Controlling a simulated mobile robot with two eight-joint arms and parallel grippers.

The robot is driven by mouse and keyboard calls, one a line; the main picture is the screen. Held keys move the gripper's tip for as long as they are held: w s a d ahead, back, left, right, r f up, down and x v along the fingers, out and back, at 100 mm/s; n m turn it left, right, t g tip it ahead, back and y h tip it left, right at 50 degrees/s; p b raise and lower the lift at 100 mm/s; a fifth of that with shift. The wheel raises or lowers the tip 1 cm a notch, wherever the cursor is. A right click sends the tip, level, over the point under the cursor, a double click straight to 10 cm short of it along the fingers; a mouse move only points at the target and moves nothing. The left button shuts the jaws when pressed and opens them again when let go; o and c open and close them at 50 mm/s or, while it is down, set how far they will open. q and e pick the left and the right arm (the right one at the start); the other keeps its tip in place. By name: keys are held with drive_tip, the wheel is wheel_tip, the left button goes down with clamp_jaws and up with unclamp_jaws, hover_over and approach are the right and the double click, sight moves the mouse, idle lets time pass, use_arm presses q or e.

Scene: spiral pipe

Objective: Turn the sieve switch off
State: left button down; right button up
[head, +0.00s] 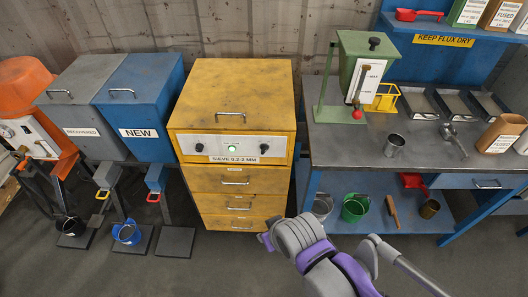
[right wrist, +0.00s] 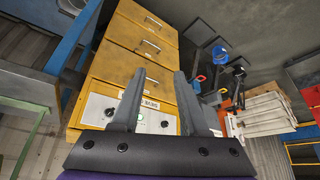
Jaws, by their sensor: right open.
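The yellow sieve cabinet (head: 232,95) stands at the centre of the head view. Its white front panel has a green lit switch (head: 230,147) between two black knobs. A label below reads "SIEVE 0.2-2 MM". My right arm, grey and purple, reaches up from the bottom, in front of the drawers and below the panel. In the right wrist view my right gripper (right wrist: 158,100) is open and empty, its two fingers pointing toward the cabinet (right wrist: 125,70). The panel (right wrist: 98,110) shows around and between the fingers, partly hidden by them. No contact is visible. My left gripper is out of view.
Grey and blue bins (head: 136,95) stand left of the cabinet, with scoops and pedals below. The dark floor before the cabinet is mostly clear.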

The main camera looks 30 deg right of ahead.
drive_tip(key=w+d+f+m+t+h+b, duration=0.2)
drive_tip(key=w+d+m+t+h+b, duration=0.2)
drive_tip(key=w+d+m, duration=0.5)
drive_tip(key=m+t+b, duration=0.1)
drive_tip(key=t+b, duration=0.2)
drive_tip(key=t, duration=0.1)
approach(265, 151)
drive_tip(key=shift+h, duration=0.4)
drive_tip(key=x, duration=0.3)
drive_tip(key=b+x, duration=0.1)
drive_tip(key=x, duration=0.5)
drive_tip(key=shift+w+a+f, duration=0.15)
drive_tip(key=shift+a+f, duration=0.05)
drive_tip(key=shift+a, duration=0.05)
clamp_jaws()
